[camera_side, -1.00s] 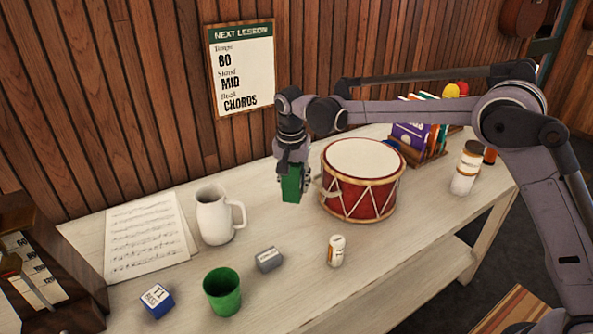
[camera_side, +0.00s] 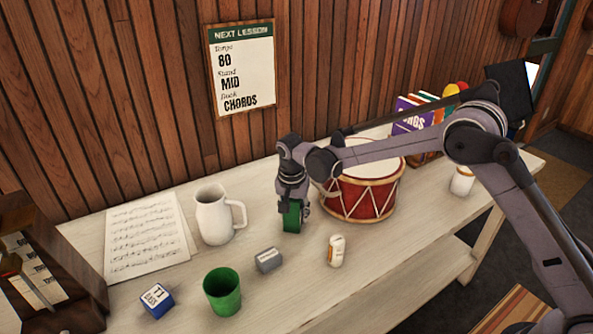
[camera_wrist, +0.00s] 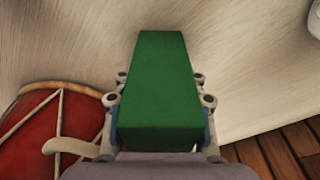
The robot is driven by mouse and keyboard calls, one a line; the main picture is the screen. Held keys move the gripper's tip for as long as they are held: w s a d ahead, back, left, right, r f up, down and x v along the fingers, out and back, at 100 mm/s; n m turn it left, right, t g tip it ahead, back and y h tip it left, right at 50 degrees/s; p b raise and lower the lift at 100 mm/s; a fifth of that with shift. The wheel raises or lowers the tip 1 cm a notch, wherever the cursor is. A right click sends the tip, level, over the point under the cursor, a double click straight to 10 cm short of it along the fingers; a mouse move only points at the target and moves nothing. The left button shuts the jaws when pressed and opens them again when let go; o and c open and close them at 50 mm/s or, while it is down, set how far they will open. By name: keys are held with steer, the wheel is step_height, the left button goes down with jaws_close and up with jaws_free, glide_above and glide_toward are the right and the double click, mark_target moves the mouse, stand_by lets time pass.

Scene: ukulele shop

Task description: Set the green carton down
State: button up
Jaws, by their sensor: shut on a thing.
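The green carton (camera_side: 291,217) is held upright between the fingers of my gripper (camera_side: 292,203), left of the drum in the side view. Its lower end is at or just above the pale table; I cannot tell if it touches. In the wrist view the carton (camera_wrist: 160,85) fills the middle, with the fingertips of my gripper (camera_wrist: 160,100) on both its sides. The table (camera_wrist: 235,70) shows behind it. The carton's upper part is hidden by my gripper in the side view.
A red drum (camera_side: 355,198) stands close right of the carton. A white pitcher (camera_side: 212,215) is to the left. A grey block (camera_side: 268,260), a small white bottle (camera_side: 336,250), a green cup (camera_side: 222,291) and a blue box (camera_side: 156,300) stand nearer the front. Bare table (camera_side: 300,290) lies among them.

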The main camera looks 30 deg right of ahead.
steer(key=o, duration=1.2)
steer(key=shift+f, duration=0.15)
